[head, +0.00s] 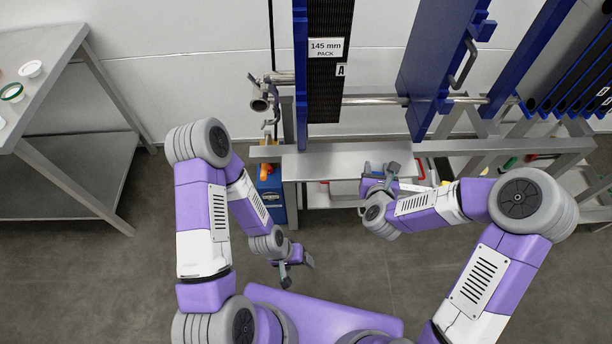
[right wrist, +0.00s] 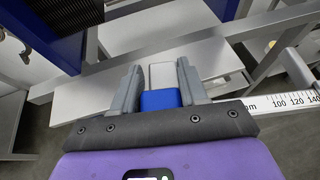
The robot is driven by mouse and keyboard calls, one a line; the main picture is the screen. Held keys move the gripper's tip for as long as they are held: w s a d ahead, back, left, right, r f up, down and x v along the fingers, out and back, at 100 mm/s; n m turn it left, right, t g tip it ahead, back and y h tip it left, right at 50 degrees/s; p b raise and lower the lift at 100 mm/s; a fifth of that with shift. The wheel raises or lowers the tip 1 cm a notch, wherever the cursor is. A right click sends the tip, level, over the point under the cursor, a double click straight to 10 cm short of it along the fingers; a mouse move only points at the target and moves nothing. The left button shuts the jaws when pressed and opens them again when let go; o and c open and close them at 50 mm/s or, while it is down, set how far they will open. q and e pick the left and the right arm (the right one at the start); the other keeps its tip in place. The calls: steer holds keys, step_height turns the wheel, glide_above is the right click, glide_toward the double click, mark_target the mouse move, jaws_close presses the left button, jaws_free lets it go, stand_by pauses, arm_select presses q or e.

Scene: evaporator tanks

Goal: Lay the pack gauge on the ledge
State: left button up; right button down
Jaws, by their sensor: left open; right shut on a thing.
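The ledge (head: 325,162) is a flat grey steel shelf in front of the upright dark plate pack. My right gripper (head: 380,175) is at the ledge's right front end in the head view. It is shut on the pack gauge, whose white scale (right wrist: 290,101) with black numbers sticks out to the right in the right wrist view. A blue and pale grey block (right wrist: 160,98) sits between the fingers there. The rest of the gauge is partly hidden by my gripper. I cannot tell whether the gauge touches the ledge. My left gripper (head: 292,263) is open and empty, low over the floor.
The plate pack (head: 328,90) carries a "145 mm PACK" label (head: 326,48) and rises behind the ledge. A blue upright plate (head: 430,65) with a handle stands to its right. A blue box (head: 271,198) is below the ledge's left end. A steel table (head: 40,60) stands far left.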

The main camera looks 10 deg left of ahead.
steer(key=s+a+f+n+y+b, duration=0.1)
steer(key=a+f+b, duration=0.1)
steer(key=a, duration=0.8)
steer(key=s+a+f+n+y+b, duration=0.1)
steer(key=a+f+b, duration=0.2)
steer(key=a, duration=0.8)
steer(key=shift+a+b, duration=0.15)
steer(key=shift+b, duration=0.55)
steer(key=shift+w+a+b, duration=0.25)
steer(key=shift+w, duration=0.65)
steer(key=shift+w+a+b, duration=0.2)
steer(key=shift+w+a, duration=0.1)
steer(key=shift+w, duration=0.6)
steer(key=shift+w+a+b, duration=0.25)
steer(key=shift+w, duration=0.65)
steer(key=shift+w+f, duration=0.1)
steer(key=shift+w, duration=0.05)
steer(key=shift+f, duration=1.25)
